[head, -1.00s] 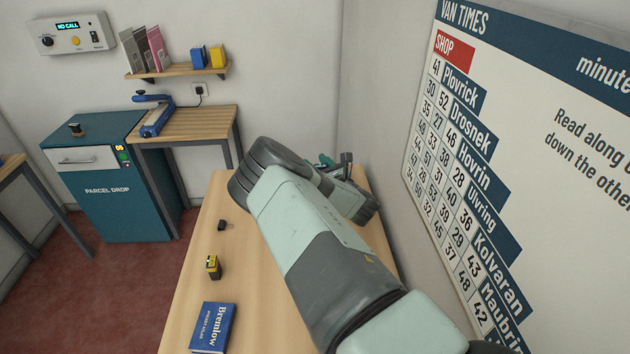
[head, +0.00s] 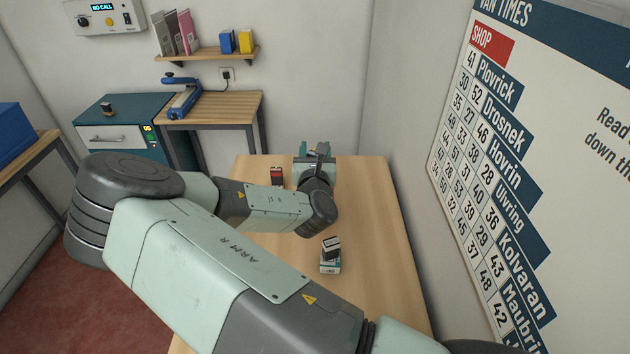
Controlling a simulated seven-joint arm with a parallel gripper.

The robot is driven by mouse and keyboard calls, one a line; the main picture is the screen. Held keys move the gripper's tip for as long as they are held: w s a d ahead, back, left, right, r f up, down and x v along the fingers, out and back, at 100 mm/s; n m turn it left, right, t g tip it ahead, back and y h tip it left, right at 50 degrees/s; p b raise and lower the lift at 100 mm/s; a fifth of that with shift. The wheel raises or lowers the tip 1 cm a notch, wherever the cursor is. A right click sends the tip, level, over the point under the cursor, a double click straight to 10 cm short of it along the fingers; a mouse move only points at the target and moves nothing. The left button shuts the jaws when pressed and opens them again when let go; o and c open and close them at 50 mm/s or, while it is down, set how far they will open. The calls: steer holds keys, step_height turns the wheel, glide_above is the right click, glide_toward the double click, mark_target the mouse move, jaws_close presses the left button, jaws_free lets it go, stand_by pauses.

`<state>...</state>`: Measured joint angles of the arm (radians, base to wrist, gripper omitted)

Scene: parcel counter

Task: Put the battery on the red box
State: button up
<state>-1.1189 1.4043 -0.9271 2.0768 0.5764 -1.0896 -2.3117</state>
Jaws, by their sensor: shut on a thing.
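My gripper (head: 318,152) is over the far end of the wooden counter (head: 375,215). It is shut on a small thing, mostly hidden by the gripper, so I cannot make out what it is. A small red box (head: 277,182) with a dark top stands on the counter to the left of my gripper, apart from it. I cannot tell which visible thing is the battery.
My arm crosses the counter's near left part and hides what lies there. The right side of the counter is clear beside the wall with the timetable board (head: 490,150). A teal parcel drop (head: 110,125) and a side table (head: 225,105) stand beyond.

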steer(key=shift+f, duration=3.4)
steer(key=shift+f, duration=0.2)
steer(key=o, duration=1.1)
steer(key=shift+r, duration=0.15)
